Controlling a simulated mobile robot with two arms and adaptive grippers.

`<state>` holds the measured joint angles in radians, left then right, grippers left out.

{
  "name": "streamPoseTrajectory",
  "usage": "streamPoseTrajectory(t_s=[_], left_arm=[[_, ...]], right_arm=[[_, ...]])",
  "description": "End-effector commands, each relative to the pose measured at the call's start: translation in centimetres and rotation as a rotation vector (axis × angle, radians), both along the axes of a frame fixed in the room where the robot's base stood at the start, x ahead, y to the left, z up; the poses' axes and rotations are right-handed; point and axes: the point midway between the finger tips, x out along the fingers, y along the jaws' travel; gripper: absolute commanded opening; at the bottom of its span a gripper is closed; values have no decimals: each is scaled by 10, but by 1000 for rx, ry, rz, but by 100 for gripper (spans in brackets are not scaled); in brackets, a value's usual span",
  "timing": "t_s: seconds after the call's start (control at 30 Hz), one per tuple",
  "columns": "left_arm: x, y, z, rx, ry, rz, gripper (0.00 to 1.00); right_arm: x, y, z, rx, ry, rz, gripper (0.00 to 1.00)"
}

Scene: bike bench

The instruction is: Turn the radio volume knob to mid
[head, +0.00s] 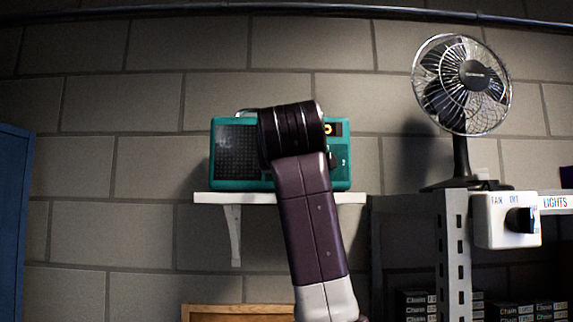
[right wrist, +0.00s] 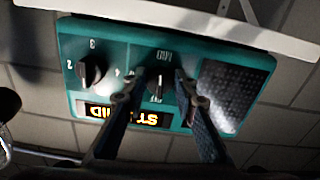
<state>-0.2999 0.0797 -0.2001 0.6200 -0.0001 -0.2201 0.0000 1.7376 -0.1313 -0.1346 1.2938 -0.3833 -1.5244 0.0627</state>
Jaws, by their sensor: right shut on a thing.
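The teal radio (head: 232,184) stands on a white wall shelf, partly hidden behind my right arm in the head view. The right wrist view shows its front (right wrist: 258,68) upside down. A dark knob (right wrist: 160,88) with small lettering around it sits between the fingers of my right gripper (right wrist: 161,76), which is shut on it. Another black knob (right wrist: 92,70) with numbers around it is to the left in that view. An orange lit display (right wrist: 125,116) is partly covered by a finger, so its text is not fully readable. My left gripper is not in view.
The white shelf (head: 222,198) is narrow, with a bracket below it. A fan (head: 460,85) stands to the right on a metal rack (head: 453,250). A white switch box (head: 491,220) with a black knob is on the rack. A blue cabinet (head: 15,220) is at the left.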

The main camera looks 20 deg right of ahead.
Motion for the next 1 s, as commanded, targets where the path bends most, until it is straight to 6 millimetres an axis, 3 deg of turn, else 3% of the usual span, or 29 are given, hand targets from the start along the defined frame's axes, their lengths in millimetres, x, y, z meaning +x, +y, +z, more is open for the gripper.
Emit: streamPoseTrajectory(t_s=[0.5,0.53,0.67,1.0], left_arm=[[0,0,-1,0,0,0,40],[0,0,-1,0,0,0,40],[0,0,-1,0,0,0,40],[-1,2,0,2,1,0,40]], right_arm=[[2,1,-6,18,10,1,2],[2,1,-6,18,10,1,29],[2,1,-4,18,5,1,43],[-2,1,-1,17,-2,1,43]])
